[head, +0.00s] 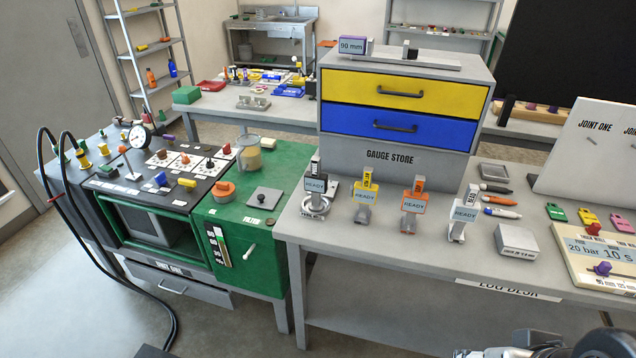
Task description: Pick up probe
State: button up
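No item is readably labelled as a probe, so I cannot tell which one it is. Several upright tools with READY tags stand on the grey desk (385,243): a dark-topped one (316,166) on a metal ring base, a yellow-topped one (366,178), an orange-topped one (415,187) and a pale grey one (470,193). To their right lie slim pen-like items: a dark one (496,189), an orange one (496,200) and a white-and-blue one (502,212). Only parts of my arm show at the bottom right edge; my gripper's fingertips are not visible.
A gauge cabinet (398,157) with a yellow and a blue drawer stands behind the tagged tools. A grey block (516,241) and a pale board (602,256) lie on the right. A green fusion cart (222,262) with black hoses (112,283) stands left.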

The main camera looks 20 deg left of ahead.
aim_at(315, 182)
jog(key=u, duration=4.8)
jog(key=z, duration=0.95)
jog(key=l+z, duration=0.1)
jog(key=z, duration=0.35)
jog(key=k+z, duration=0.1)
jog(key=z, duration=0.85)
jog(key=l+z, duration=0.1)
jog(key=z, duration=1.35)
jog(key=i+l+u, duration=0.1)
jog(key=i, duration=0.4)
jog(key=i+l+u, duration=0.1)
jog(key=i+l, duration=0.2)
jog(key=i, duration=0.15)
